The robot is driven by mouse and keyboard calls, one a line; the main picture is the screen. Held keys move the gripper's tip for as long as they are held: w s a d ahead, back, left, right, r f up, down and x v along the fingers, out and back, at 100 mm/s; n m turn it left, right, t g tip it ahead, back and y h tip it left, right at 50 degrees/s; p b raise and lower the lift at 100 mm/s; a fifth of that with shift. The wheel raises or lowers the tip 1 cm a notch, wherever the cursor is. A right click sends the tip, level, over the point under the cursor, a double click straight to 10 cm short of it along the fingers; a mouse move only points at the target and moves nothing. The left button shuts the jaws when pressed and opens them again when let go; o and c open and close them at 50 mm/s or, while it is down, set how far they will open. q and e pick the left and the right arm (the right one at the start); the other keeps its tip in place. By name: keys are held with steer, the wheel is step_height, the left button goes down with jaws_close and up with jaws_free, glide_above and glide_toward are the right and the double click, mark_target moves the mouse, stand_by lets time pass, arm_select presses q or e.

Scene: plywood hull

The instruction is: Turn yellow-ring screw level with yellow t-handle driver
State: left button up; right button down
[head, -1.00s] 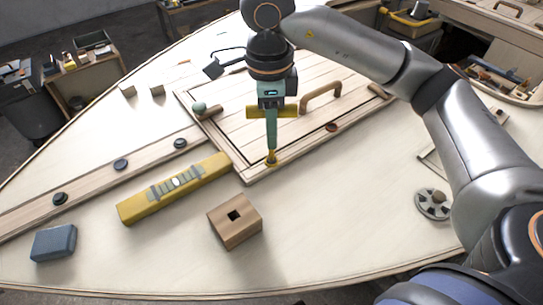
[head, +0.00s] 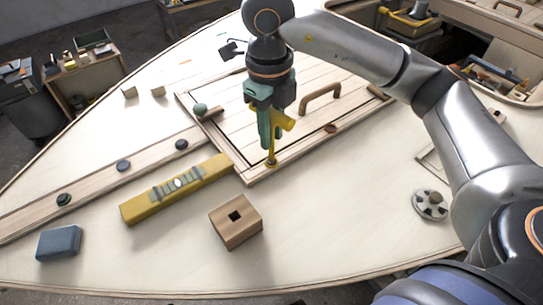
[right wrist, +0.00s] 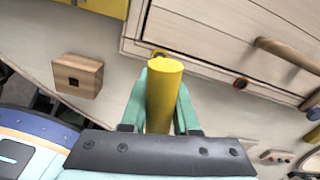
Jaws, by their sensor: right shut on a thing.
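My right gripper (head: 268,138) is shut on the yellow T-handle driver (head: 288,122), above the front corner of the wooden hatch panel. The driver stands about upright, its lower end at the yellow-ring screw (head: 270,163) on the panel's frame. Whether the tip sits in the slot is too small to tell. In the right wrist view the teal fingers lie on both sides of the yellow crossbar (right wrist: 164,92). A bit of yellow ring (right wrist: 160,53) shows just beyond the bar; the rest of the screw is hidden. My left gripper is out of view.
A yellow spirit level (head: 140,209), a wooden block with a square hole (head: 235,225) and a blue block (head: 58,243) lie in front. The hatch panel has a wooden handle (head: 320,97). A grey wheel-shaped part (head: 430,205) lies to the right. Bare deck lies between.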

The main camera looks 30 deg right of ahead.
steer(key=shift+m, duration=1.2)
steer(key=shift+m, duration=0.3)
steer(key=shift+m+p, duration=0.5)
steer(key=shift+m, duration=0.7)
steer(key=m, duration=0.2)
steer(key=shift+m, duration=0.3)
